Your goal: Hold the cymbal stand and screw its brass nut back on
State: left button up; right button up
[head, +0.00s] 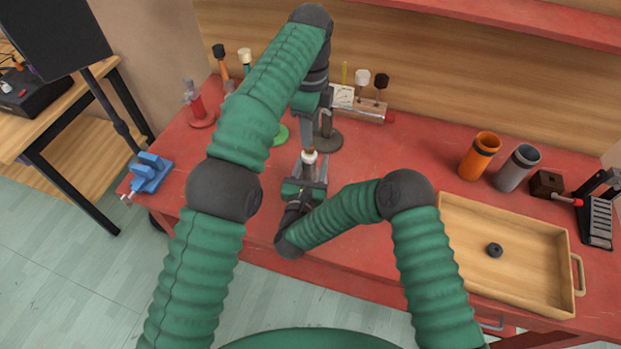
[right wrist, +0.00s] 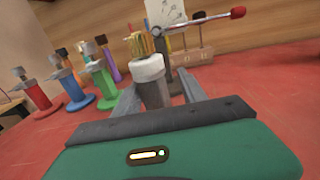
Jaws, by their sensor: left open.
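A grey-brown post with a white collar (right wrist: 150,68), which looks like the cymbal stand, stands upright between my right gripper's fingers (right wrist: 158,92). A ridged brass-coloured piece (right wrist: 138,44) shows above the collar; I cannot tell if it is the nut or how it is seated. In the head view the white-collared post (head: 309,158) rises from my right gripper (head: 304,184). Whether those fingers press on the post is unclear. My left gripper (head: 313,112) is open, pointing down behind the post; its fingertips are hard to make out.
A grey-based stand (head: 325,137) is close to my left gripper. Colored stands, including a red one (head: 201,113), stand left. A mallet rack (head: 366,109) is behind. A wooden tray (head: 447,222) with a black ring (head: 495,250) lies right. Red tabletop is clear between post and orange cup (head: 478,157).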

jog(key=shift+a, duration=0.4)
jog(key=c, duration=0.5)
jog(key=shift+a, duration=0.15)
grip_shut()
pick_arm(q)
jog(key=shift+a, duration=0.2)
pick_arm(e)
jog(key=shift+d, duration=0.4)
pick_arm(q)
jog(key=shift+a, duration=0.2)
pick_arm(e)
jog(key=shift+a, duration=0.2)
pick_arm(q)
jog(key=o, duration=0.6)
jog(key=shift+c, duration=0.2)
